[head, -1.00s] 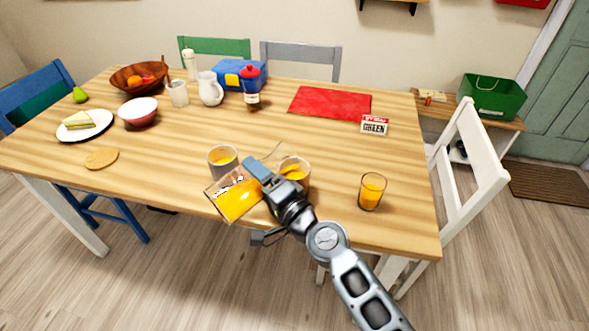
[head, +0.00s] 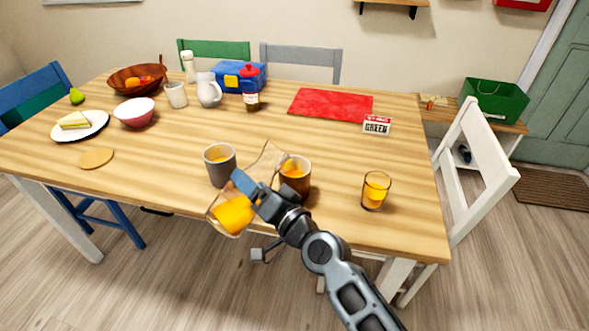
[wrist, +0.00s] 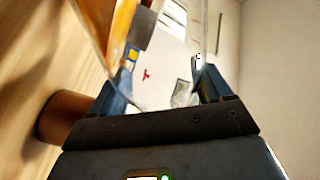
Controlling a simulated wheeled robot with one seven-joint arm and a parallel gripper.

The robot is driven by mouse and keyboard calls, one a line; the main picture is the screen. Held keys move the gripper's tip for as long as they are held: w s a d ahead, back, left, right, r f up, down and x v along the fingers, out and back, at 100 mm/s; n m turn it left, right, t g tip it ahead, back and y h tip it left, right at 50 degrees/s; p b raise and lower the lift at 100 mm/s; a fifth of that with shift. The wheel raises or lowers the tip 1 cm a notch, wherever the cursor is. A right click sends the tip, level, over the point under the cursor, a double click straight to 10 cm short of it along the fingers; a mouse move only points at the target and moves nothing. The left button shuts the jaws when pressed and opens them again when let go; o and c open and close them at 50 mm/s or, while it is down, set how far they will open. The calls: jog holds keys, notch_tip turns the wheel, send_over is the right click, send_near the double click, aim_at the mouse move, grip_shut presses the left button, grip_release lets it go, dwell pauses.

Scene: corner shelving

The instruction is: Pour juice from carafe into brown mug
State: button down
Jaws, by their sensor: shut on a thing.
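My gripper (head: 245,184) is shut on the glass carafe (head: 233,213) above the table's near edge. The carafe is tilted, with its clear upper part leaning up and right towards the brown mug (head: 297,184). Orange juice sits in its lower left end. No stream of juice is visible. The brown mug stands upright just right of the carafe, partly behind my gripper, with orange juice showing inside. In the wrist view, the carafe (wrist: 122,25) is at the top left, between my fingers (wrist: 165,82), and the brown mug (wrist: 58,118) is at the left.
A grey mug (head: 220,172) with orange contents stands close behind the carafe. A glass of juice (head: 375,192) stands to the right. The table's middle (head: 290,130) is clear.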

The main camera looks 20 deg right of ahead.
jog(key=shift+w+d+r+n, duration=0.1)
jog(key=shift+d+r+n, duration=0.15)
jog(key=shift+n, duration=0.25)
jog(key=shift+d+r+n+b, duration=0.15)
jog(key=shift+r+n+b, duration=0.25)
jog(key=shift+n+b, duration=0.6)
jog(key=shift+a+r+n, duration=0.15)
jog(key=shift+a+n, duration=0.1)
jog(key=shift+n, duration=0.45)
jog(key=n, duration=0.1)
jog(key=n+b, duration=0.1)
jog(key=shift+a+n+b, duration=0.3)
jog(key=shift+a, duration=0.05)
jog(key=n+b, duration=0.3)
jog(key=shift+s+a+n, duration=0.2)
jog(key=shift+n, duration=0.1)
notch_tip(320, 180, up, 6)
jog(key=p, duration=0.4)
